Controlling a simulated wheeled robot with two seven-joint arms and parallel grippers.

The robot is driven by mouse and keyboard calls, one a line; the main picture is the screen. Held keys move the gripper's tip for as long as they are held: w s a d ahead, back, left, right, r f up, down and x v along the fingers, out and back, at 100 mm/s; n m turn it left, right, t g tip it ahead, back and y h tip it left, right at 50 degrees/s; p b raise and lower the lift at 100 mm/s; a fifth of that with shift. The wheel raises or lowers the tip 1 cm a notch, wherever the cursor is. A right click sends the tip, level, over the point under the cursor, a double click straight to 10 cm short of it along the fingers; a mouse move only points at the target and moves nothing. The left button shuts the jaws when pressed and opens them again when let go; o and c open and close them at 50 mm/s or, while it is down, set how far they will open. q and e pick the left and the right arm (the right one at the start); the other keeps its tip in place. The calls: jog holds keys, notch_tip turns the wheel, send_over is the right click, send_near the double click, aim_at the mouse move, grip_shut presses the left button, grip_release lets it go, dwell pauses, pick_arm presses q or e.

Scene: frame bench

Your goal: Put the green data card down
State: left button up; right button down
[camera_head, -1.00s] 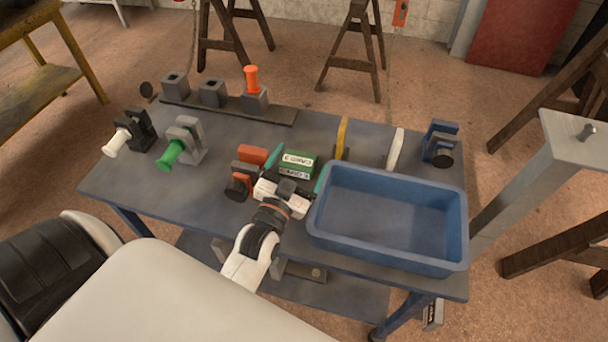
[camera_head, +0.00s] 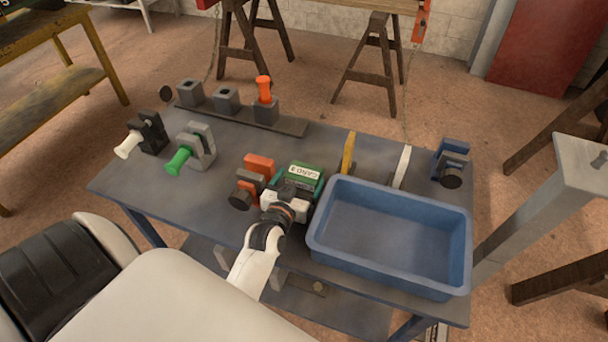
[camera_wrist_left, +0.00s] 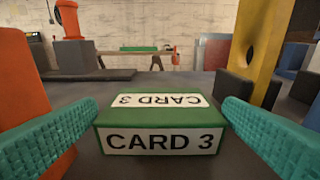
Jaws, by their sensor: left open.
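The green data card (camera_head: 304,177) is a block with white labels reading CARD 3. It rests on the grey bench top (camera_head: 220,212), between an orange-and-black clamp and the blue bin. In the left wrist view the card (camera_wrist_left: 160,128) sits upright and centred between my two teal fingers. My left gripper (camera_head: 298,185) is open around the card, with a finger on each side. In the left wrist view its fingers (camera_wrist_left: 160,135) are spread, with the fingertips close to the card's sides; light contact cannot be told. My right gripper is not in view.
The blue bin (camera_head: 455,245) stands empty just right of the card. The orange clamp (camera_head: 259,168) is close on the left. A yellow upright (camera_head: 348,154) and white upright (camera_head: 402,166) stand behind. A grey rack (camera_head: 290,125) with an orange peg lies at the back.

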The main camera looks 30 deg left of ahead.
aim_at(301, 178)
pick_arm(q)
jog(key=x, duration=0.4)
jog(key=shift+s, duration=0.1)
jog(key=c, duration=0.9)
